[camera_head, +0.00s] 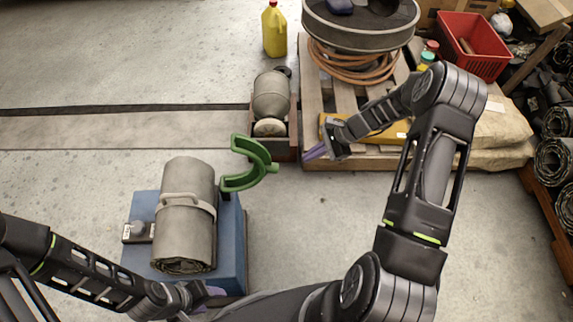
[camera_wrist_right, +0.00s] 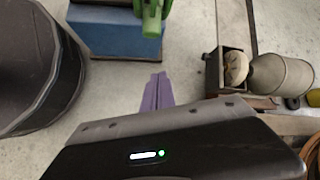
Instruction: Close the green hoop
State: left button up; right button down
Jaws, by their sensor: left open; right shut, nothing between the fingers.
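The green hoop (camera_head: 250,165) is a C-shaped piece at the upper right corner of a blue block (camera_head: 231,240). It stands open, its two ends apart. The hoop (camera_wrist_right: 153,22) also shows at the top of the right wrist view, cut by the edge, with the blue block (camera_wrist_right: 115,42) beside it. My right gripper (camera_head: 314,152) is shut and empty, its purple fingers pointing left, to the right of the hoop and apart from it. Its fingers (camera_wrist_right: 157,90) also show in the wrist view. My left gripper (camera_head: 206,291) is open at the block's front edge, partly hidden.
A grey sheet roll (camera_head: 186,225) with a pale strap lies on the block. A grey canister (camera_head: 271,95) sits in a brown box behind the hoop. A wooden pallet (camera_head: 343,95) with hoses stands at back right. Floor left of the block is clear.

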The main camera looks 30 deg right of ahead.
jog(key=w+a+f+b, duration=0.1)
jog(key=w+a+f, duration=0.1)
jog(key=a+f, duration=0.2)
jog(key=a, duration=0.3)
jog(key=shift+w+a+f, duration=0.3)
jog(key=shift+w+a, duration=0.05)
jog(key=shift+a, duration=0.05)
jog(key=shift+r, duration=0.1)
